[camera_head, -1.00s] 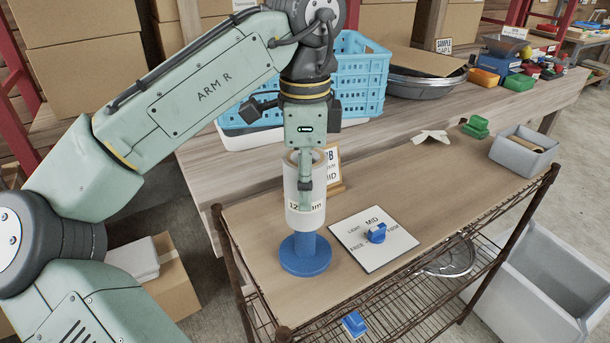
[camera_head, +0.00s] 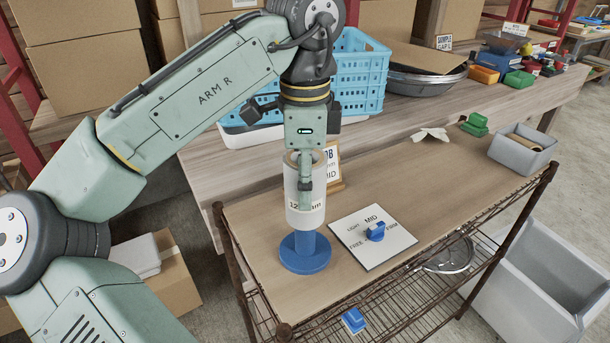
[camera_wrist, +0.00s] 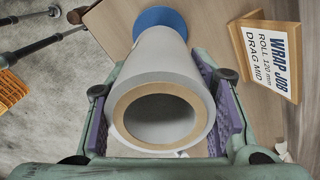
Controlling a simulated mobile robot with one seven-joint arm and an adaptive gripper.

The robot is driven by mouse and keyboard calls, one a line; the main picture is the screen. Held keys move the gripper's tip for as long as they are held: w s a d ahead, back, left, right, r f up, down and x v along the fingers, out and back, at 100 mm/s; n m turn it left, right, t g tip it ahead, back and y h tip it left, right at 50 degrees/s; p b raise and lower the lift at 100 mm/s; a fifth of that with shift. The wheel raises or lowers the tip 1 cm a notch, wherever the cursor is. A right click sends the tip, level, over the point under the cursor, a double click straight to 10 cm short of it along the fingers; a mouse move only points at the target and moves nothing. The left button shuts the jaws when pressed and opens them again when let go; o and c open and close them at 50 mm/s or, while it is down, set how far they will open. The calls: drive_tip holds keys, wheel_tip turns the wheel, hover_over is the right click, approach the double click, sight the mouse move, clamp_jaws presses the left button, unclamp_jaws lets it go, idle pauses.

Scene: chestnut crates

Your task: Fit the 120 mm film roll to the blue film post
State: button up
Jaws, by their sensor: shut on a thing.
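The film roll (camera_head: 305,215) is a white cylinder with a brown core, held upright over the blue film post (camera_head: 305,246). My gripper (camera_head: 305,180) is shut on the roll, with one finger across its near side. Blue post shows between the roll's lower end and the round blue base. Whether the post's top is inside the core cannot be told. In the wrist view the roll (camera_wrist: 185,72) sits between both finger pads, its core open towards the camera, and the blue base (camera_wrist: 160,17) shows beyond it.
A card (camera_head: 372,236) with a blue knob, marked MID, lies right of the post. A job sign (camera_wrist: 274,52) reads roll 120 mm, drag mid. A blue crate (camera_head: 360,75) stands behind. A grey bin (camera_head: 523,150) is at the cart's far right. The board's middle right is clear.

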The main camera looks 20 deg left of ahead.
sight(305, 219)
drive_tip(key=shift+f+b, duration=1.85)
drive_tip(key=shift+f, duration=2.4)
drive_tip(key=o, duration=1.5)
drive_tip(key=shift+c, duration=0.2)
drive_tip(key=shift+r, duration=0.1)
wheel_tip(305, 219, up, 12)
drive_tip(key=shift+a, duration=0.15)
